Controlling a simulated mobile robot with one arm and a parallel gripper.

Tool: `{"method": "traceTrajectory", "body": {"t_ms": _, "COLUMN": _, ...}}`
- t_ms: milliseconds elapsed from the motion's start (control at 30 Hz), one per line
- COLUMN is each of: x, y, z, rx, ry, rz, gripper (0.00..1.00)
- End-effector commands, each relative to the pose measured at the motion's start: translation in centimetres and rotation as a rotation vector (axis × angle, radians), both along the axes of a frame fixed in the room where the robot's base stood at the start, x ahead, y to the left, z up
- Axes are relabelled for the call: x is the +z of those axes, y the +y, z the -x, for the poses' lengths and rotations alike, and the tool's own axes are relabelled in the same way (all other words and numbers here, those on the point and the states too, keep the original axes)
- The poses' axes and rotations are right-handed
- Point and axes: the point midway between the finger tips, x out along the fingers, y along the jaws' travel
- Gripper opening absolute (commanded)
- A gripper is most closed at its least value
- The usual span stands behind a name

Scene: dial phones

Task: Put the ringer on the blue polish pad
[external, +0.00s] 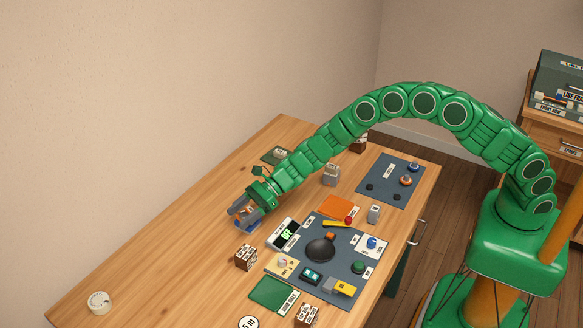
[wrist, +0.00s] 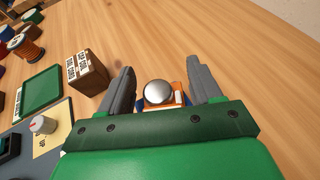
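The ringer, a silver dome (wrist: 157,92) on an orange body (wrist: 178,93), sits between my gripper's fingers in the wrist view. The blue polish pad (external: 250,227) shows under the fingers in the external view, mostly covered by them. Bits of blue show beside the ringer in the wrist view, so it appears to be on or just above the pad; contact is hidden. My gripper (wrist: 162,82) points down at the table's left part. Its grey fingers stand wide apart on both sides of the ringer, with a visible gap on the left. It also shows in the external view (external: 242,210).
A labelled brown block (external: 246,257) stands close to the pad, also in the wrist view (wrist: 88,72). An OFF display (external: 285,234) and a dark work mat (external: 338,230) with several parts lie to the right. A green pad (external: 274,294) is nearer the front. The left tabletop is mostly clear.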

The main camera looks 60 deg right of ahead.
Motion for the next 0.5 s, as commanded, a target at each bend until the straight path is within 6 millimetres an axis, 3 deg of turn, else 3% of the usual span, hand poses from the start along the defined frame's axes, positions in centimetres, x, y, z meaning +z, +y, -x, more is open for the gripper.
{"method": "traceTrajectory", "body": {"t_ms": 67, "x": -0.01, "y": 0.00, "z": 0.00, "rx": 0.000, "ry": 0.000, "rz": 0.000, "gripper": 0.76}}
{"method": "traceTrajectory", "body": {"t_ms": 500, "x": 0.42, "y": -0.38, "z": 0.13, "rx": -0.001, "ry": 0.001, "rz": 0.001, "gripper": 0.76}}
